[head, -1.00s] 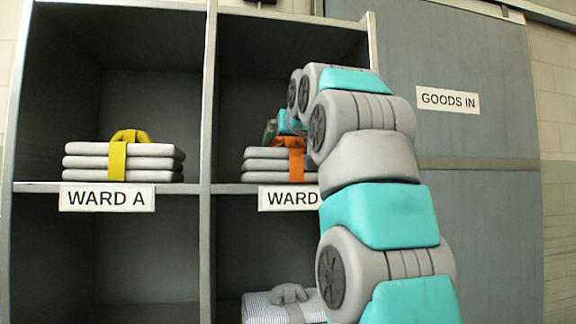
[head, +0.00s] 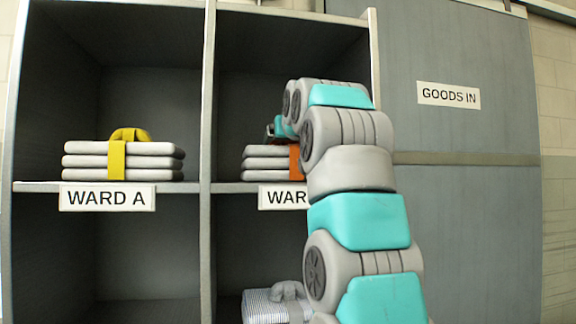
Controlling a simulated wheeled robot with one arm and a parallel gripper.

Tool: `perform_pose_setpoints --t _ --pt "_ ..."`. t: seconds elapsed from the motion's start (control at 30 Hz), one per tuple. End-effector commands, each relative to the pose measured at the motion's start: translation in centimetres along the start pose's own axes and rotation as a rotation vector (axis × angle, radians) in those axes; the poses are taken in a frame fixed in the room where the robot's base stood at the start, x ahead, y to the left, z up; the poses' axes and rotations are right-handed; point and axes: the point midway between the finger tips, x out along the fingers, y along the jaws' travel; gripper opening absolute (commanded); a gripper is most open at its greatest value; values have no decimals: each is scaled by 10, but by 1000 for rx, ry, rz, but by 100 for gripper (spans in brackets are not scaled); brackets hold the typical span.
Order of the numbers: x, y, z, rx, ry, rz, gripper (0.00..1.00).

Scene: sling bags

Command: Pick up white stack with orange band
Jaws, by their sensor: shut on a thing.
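The white stack with the orange band (head: 265,163) sits in the upper right compartment, level, its lower edge at the shelf board. Only its left part and a strip of the orange band (head: 295,160) show; my arm hides the rest. My gripper (head: 271,134) is just above the stack at the band, largely hidden by my own wrist. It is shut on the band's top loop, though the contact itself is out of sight.
A similar white stack with a yellow band (head: 90,162) lies in the left compartment above the WARD A label (head: 107,198). A striped bundle (head: 265,306) lies in the lower right compartment. An upright divider (head: 208,120) stands left of my gripper.

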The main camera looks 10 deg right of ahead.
Motion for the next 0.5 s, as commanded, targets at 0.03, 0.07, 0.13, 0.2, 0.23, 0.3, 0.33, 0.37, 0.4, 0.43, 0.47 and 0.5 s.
perform_pose_setpoints --t 0.03,0.07,0.13,0.2,0.23,0.3,0.33,0.37,0.4,0.43,0.47,0.5 --pt "0 0 0 0 -1 0 45" --pt "0 0 0 0 -1 0 42" --pt "0 0 0 0 -1 0 34" --pt "0 0 0 0 -1 0 26" --pt "0 0 0 0 -1 0 22" --pt "0 0 0 0 -1 0 14" --pt "0 0 0 0 -1 0 11" --pt "0 0 0 0 -1 0 8" --pt "0 0 0 0 -1 0 3" --pt "0 0 0 0 -1 0 0" --pt "0 0 0 0 -1 0 0" --pt "0 0 0 0 -1 0 0"
